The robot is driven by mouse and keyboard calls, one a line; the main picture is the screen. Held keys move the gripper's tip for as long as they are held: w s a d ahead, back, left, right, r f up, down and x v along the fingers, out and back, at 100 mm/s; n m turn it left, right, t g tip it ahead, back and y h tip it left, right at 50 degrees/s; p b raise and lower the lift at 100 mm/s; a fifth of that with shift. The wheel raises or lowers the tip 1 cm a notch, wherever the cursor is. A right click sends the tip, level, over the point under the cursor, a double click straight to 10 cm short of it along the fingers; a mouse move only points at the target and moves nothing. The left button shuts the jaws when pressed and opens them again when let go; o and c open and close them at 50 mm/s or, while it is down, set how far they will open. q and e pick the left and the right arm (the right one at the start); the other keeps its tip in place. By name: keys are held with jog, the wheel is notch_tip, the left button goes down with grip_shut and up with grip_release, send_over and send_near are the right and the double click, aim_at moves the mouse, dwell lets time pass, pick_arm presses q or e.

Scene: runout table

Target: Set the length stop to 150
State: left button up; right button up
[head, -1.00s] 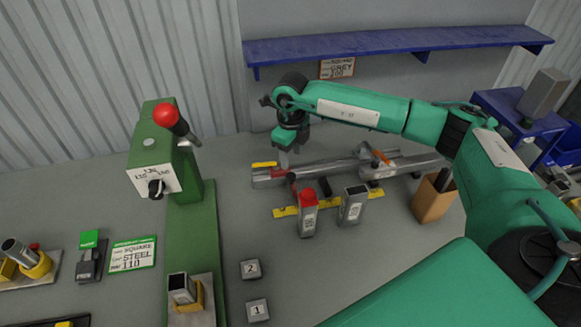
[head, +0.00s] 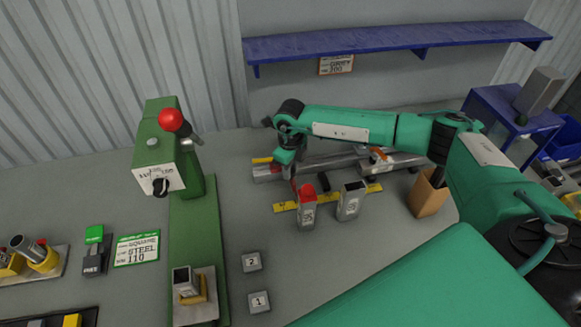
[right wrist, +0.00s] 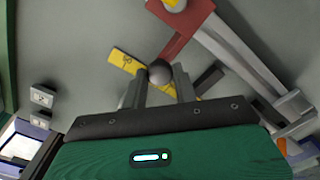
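The length stop is a red carriage (head: 293,186) on the grey rail of the runout (head: 330,163) in the head view. The right wrist view shows its red arm (right wrist: 183,38) ending at a dark ball knob (right wrist: 160,72). My right gripper (head: 287,172) points down over the stop. In the right wrist view its two fingers (right wrist: 159,85) stand on either side of the knob; I cannot tell whether they press on it. A yellow scale strip (head: 285,207) runs along the front of the rail; its figures are too small to read. My left gripper is out of view.
A brown bin (head: 428,195) is to the right. A green machine (head: 192,215) with a red-knobbed lever stands left. A green card (head: 137,249) reads SQUARE STEEL 110.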

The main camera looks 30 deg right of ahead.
grip_shut()
jog(key=shift+d+f, duration=0.1)
jog(key=shift+d, duration=0.15)
jog(key=d+b, duration=0.1)
jog(key=d, duration=0.1)
jog(key=s+d+b, duration=0.1)
jog(key=d+b, duration=0.1)
jog(key=shift+s+d, duration=0.1)
jog(key=shift+d, duration=0.1)
jog(key=o, duration=0.9)
grip_release()
jog(key=shift+c, duration=0.2)
